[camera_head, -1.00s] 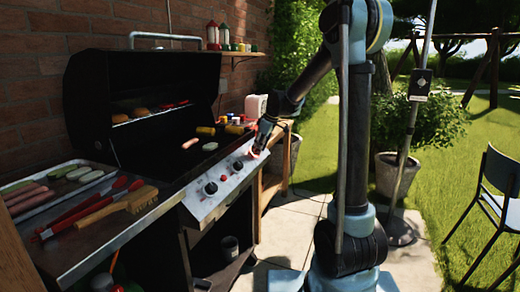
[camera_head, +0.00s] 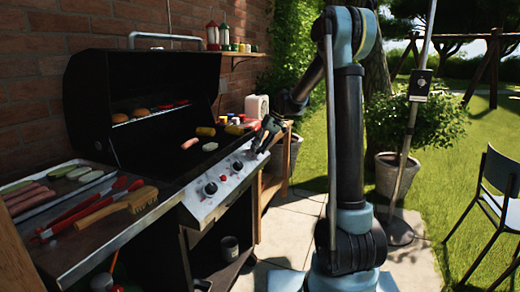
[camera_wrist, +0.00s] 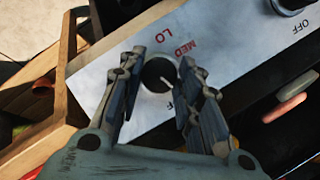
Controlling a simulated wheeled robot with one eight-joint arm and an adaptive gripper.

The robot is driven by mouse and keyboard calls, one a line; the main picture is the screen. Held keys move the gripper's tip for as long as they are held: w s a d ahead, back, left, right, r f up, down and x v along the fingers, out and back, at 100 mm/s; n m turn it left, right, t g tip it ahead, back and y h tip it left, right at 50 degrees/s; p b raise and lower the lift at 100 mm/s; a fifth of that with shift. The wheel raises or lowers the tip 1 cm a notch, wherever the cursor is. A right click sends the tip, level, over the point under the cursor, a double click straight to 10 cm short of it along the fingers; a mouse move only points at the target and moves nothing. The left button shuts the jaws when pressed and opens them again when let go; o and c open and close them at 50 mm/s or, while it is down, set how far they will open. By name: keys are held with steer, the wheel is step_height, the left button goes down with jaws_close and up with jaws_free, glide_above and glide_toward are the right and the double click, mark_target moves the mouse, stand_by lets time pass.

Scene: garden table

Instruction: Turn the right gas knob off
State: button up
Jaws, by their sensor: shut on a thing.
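The right gas knob (camera_wrist: 160,73) is black and round, on the silver front panel (camera_wrist: 112,75) of the grill. In the wrist view it sits between the two fingers of my gripper (camera_wrist: 162,62), which are shut on it. A white mark on the knob points down and right in that view, toward a partly hidden label. The labels LO and MED show beyond the knob. In the head view my gripper (camera_head: 262,141) is at the panel's far right end and hides the right knob.
Two other knobs, the middle one (camera_head: 237,165) and the left one (camera_head: 211,188), are on the panel. The open grill (camera_head: 140,100) holds food. Tongs and a brush (camera_head: 140,197) lie on the left shelf. A wooden side table (camera_head: 272,180) stands beyond the panel.

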steer(key=shift+w+d+f+m+g+y, duration=0.1)
steer(key=shift+m+g+y, duration=0.15)
steer(key=shift+m, duration=0.5)
steer(key=shift+w+d+m+g+y, duration=0.15)
steer(key=shift+m+y, duration=0.1)
steer(key=shift+m, duration=0.5)
steer(key=shift+s, duration=0.1)
steer(key=o, duration=1)
steer(key=shift+o, duration=0.2)
steer(key=shift+a, duration=0.1)
steer(key=v, duration=1.2)
steer(key=shift+f, duration=0.15)
